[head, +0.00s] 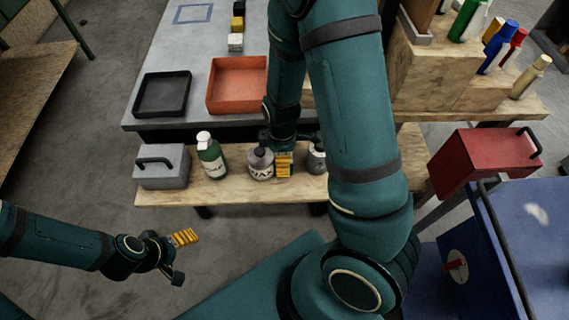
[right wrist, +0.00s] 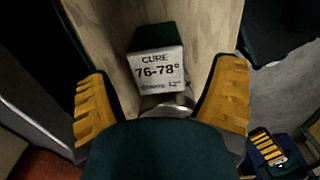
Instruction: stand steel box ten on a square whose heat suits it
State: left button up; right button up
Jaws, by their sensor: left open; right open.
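I cannot read a number ten on anything, so I cannot tell which thing is steel box ten. A grey box (head: 160,178) with a black handle stands at the left end of the low wooden bench. A blue-outlined square (head: 193,13) lies on the far grey table, with no readable marking. My left gripper (head: 178,258) is open and empty over the floor.
A green-white bottle (head: 211,158) and another grey bottle (head: 317,158) stand on the bench (head: 230,193). Black (head: 162,94) and orange (head: 237,86) trays and small cubes (head: 236,42) sit on the grey table. A red box (head: 480,160) is at right.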

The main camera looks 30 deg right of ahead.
notch_tip(320, 180, down, 3)
jog(key=shift+r, duration=0.2)
jog(key=shift+c, duration=0.4)
jog(key=c, duration=1.3)
jog(key=shift+r, duration=0.15)
notch_tip(320, 180, up, 10)
jog(key=p, duration=0.3)
jog(key=shift+s, duration=0.1)
